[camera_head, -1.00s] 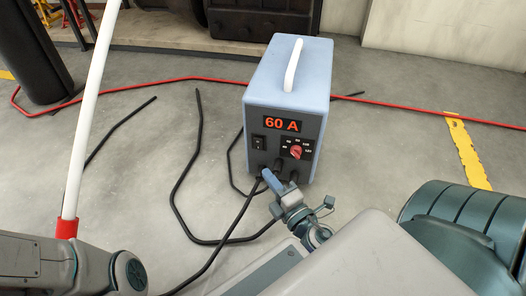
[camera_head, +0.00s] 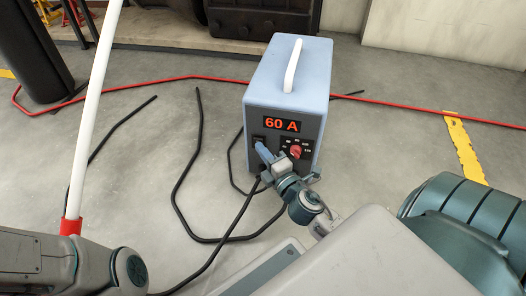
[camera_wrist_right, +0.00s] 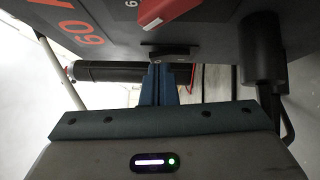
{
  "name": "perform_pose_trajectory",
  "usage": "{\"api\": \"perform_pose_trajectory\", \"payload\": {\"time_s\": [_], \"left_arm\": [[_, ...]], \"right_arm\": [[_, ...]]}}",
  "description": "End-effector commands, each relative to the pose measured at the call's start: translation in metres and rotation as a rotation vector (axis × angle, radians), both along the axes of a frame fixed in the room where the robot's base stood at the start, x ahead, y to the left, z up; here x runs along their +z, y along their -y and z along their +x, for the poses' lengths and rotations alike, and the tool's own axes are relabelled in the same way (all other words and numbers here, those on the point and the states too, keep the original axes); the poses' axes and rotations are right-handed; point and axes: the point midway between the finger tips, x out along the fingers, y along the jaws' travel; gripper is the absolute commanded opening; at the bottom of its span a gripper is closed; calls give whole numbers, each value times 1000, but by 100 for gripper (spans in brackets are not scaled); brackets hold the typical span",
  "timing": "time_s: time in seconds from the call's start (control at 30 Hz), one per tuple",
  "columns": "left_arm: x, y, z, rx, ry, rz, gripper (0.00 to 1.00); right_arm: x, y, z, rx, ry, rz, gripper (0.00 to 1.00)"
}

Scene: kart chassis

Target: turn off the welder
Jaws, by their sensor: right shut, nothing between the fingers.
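The welder (camera_head: 288,80) is a light blue box with a white handle, standing on the floor. Its dark front panel shows a lit "60 A" display (camera_head: 282,124) and a red dial (camera_head: 295,150). My right gripper (camera_head: 263,150) is shut and empty, its blue fingertips at the power switch (camera_head: 258,139) left of the dial, partly covering it. In the right wrist view the shut fingers (camera_wrist_right: 159,72) reach up to the black switch (camera_wrist_right: 168,52); I cannot tell whether they touch it. My left arm shows at lower left; its gripper is out of view.
Black cables (camera_head: 178,190) lie on the floor left of the welder and run to its front. A red cable (camera_head: 420,112) crosses behind it. A white pole (camera_head: 92,120) with a red collar slants up at left. Open floor lies right of the welder.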

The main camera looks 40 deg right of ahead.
Motion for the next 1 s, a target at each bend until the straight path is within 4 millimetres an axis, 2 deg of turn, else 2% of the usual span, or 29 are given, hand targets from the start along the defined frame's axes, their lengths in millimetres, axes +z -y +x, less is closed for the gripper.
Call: {"api": "perform_pose_trajectory", "payload": {"time_s": [0.17,0.33,0.4,0.63,0.77,1.0], "left_arm": [[7,0,0,1,-1,1,50],[33,0,0,2,-1,1,50],[25,0,-1,1,5,1,50],[22,0,0,1,0,0,50],[18,0,0,1,0,0,50],[6,0,0,1,0,0,50]], "right_arm": [[3,0,0,0,-7,7,0],[9,2,3,1,-41,45,0],[1,2,3,2,-39,44,0],[0,2,0,2,-38,42,0],[-2,1,-14,1,-41,40,0],[-6,-3,-58,3,-43,41,0]]}}
